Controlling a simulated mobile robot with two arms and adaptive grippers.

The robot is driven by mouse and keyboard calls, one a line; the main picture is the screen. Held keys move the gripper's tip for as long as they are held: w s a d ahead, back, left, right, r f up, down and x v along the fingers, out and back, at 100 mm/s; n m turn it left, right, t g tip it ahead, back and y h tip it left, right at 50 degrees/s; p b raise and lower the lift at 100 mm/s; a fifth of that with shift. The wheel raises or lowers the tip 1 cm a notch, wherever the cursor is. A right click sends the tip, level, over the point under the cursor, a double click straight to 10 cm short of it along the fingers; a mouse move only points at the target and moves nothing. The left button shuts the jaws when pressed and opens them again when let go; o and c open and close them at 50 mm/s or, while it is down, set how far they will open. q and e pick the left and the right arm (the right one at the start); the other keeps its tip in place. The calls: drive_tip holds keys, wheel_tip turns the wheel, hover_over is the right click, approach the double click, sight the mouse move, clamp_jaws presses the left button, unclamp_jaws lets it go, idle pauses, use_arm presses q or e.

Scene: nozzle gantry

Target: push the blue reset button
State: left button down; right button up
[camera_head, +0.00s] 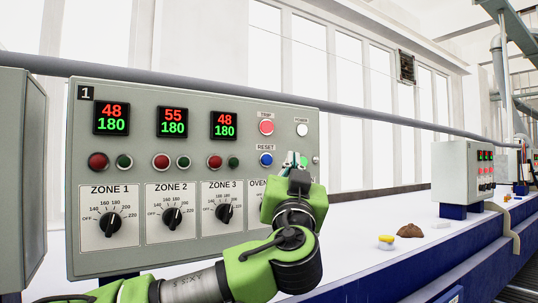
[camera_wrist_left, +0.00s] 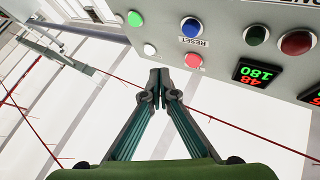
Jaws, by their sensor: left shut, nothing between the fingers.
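The blue reset button (camera_head: 266,159) is on the grey control panel (camera_head: 245,107), under the RESET label and below the red TRIP button (camera_head: 267,127). In the left wrist view, which is turned over, the blue button (camera_wrist_left: 191,27) is near the top and unobstructed. My left gripper (camera_head: 291,158) is shut and empty, just right of the blue button in the head view. Its closed fingertips (camera_wrist_left: 159,80) appear apart from the button in the wrist view. My right gripper is not in view.
A green button (camera_head: 304,161) and a white POWER button (camera_head: 302,130) are close to my left gripper. Zone dials and displays fill the panel's left part. A second panel (camera_head: 462,172) stands farther right, with small objects on the white surface between.

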sight(267, 160)
use_arm(q)
drive_tip(key=w+a, duration=0.2)
drive_tip(key=w+a+p, duration=0.1)
drive_tip(key=w, duration=0.1)
drive_tip(key=shift+w+a, duration=0.4)
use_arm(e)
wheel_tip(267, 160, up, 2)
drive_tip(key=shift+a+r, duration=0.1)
use_arm(q)
drive_tip(key=shift+r, duration=0.1)
idle(0.9)
drive_tip(key=shift+w+a+b, duration=0.1)
drive_tip(key=shift+w+b, duration=0.05)
drive_tip(key=shift+b, duration=0.2)
drive_tip(key=shift+w+a, duration=0.1)
drive_tip(key=shift+w, duration=0.1)
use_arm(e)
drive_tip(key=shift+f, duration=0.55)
